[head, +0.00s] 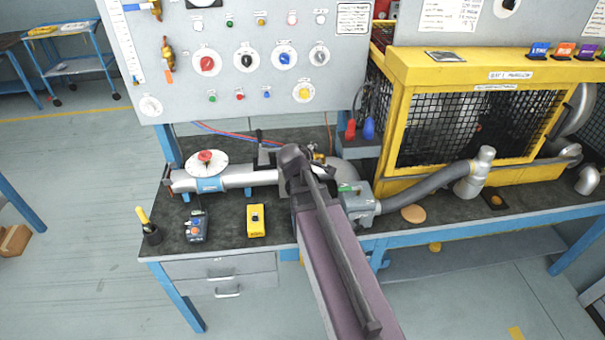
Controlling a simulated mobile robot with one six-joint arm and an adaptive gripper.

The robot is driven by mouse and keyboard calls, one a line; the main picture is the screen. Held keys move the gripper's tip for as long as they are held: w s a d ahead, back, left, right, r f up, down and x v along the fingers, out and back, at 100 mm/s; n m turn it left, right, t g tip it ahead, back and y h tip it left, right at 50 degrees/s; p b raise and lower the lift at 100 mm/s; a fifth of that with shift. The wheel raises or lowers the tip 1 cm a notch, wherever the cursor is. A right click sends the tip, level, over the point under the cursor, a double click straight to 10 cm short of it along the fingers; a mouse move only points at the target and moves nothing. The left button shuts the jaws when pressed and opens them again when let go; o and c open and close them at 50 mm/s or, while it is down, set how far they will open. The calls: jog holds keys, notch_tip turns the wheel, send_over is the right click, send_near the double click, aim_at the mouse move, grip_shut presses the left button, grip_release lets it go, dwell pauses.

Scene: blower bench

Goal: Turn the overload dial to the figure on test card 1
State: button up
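The grey panel (180,60) carries dials on white discs: a red knob (207,64), a black knob (245,58), a blue knob (285,57), a grey knob (319,57) and a lower yellow knob (304,93). A plain white dial (150,106) sits at the lower left. Part of a black-knobbed dial (508,4) shows at the top right edge. I cannot read which is the overload dial. Printed white cards (353,18) and (452,14) are too small to read. My arm reaches up from the bottom; my gripper is not visible.
A yellow cage (400,110) and grey hose (425,184) fill the right.

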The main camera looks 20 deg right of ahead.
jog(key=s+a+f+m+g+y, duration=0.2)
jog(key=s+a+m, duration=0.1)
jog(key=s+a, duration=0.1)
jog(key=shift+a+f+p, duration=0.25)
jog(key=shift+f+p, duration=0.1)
jog(key=shift+p, duration=0.05)
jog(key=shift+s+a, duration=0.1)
dwell(0.3)
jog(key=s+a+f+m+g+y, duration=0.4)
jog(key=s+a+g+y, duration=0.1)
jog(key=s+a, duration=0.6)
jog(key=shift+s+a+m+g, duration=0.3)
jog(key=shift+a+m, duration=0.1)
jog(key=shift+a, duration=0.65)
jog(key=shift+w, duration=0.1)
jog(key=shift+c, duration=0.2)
dwell(0.7)
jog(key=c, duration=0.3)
